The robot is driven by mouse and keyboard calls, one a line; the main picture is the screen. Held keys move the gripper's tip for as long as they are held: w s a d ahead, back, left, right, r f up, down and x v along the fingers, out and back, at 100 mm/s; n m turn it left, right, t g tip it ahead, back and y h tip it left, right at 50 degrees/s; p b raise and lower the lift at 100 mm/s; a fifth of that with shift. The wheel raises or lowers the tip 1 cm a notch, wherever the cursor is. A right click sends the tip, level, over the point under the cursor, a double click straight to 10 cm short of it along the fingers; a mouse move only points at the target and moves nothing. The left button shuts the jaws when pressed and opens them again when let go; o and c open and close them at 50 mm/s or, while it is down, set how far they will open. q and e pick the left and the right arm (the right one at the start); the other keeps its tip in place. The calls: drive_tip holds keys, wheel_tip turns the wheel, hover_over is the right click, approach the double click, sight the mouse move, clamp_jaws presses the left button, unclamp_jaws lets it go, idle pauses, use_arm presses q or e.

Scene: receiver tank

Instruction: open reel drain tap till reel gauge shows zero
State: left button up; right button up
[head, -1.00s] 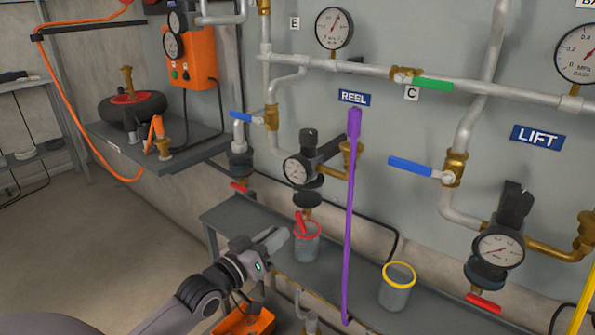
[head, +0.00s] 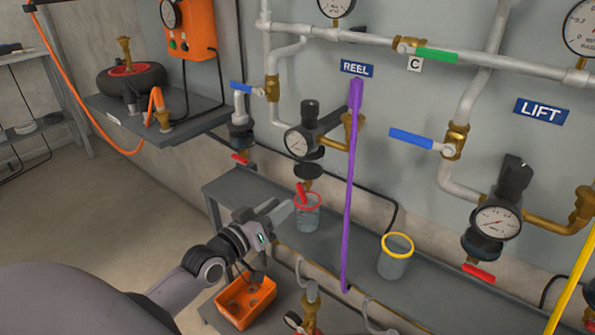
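The REEL sign (head: 357,68) hangs on the grey panel. Below it is the reel gauge (head: 298,142), a white dial on a dark body; its reading is too small to tell. Under the gauge, the drain tap's red handle (head: 301,193) hangs steeply over a clear red-rimmed cup (head: 307,217) on the shelf. My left gripper (head: 284,211) is just left of the cup and handle, seen from behind. The fingers look close together, but I cannot tell whether they are shut or touch the handle. My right gripper is not in view.
A purple hose (head: 350,190) hangs right of the reel gauge. A yellow-rimmed cup (head: 396,258) stands on the grey shelf (head: 345,252). The LIFT gauge (head: 497,222) with its red tap (head: 478,273) is at right. An orange bin (head: 246,304) sits low in front.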

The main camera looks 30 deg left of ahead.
sight(298, 191)
use_arm(q)
drive_tip(key=shift+w+d+f+p, duration=0.1)
drive_tip(key=shift+w+d+p, duration=0.05)
drive_tip(key=shift+w, duration=1.7)
drive_tip(key=shift+w+d+p, duration=0.1)
drive_tip(key=shift+w+p, duration=0.05)
drive_tip(key=shift+w, duration=1.7)
clamp_jaws()
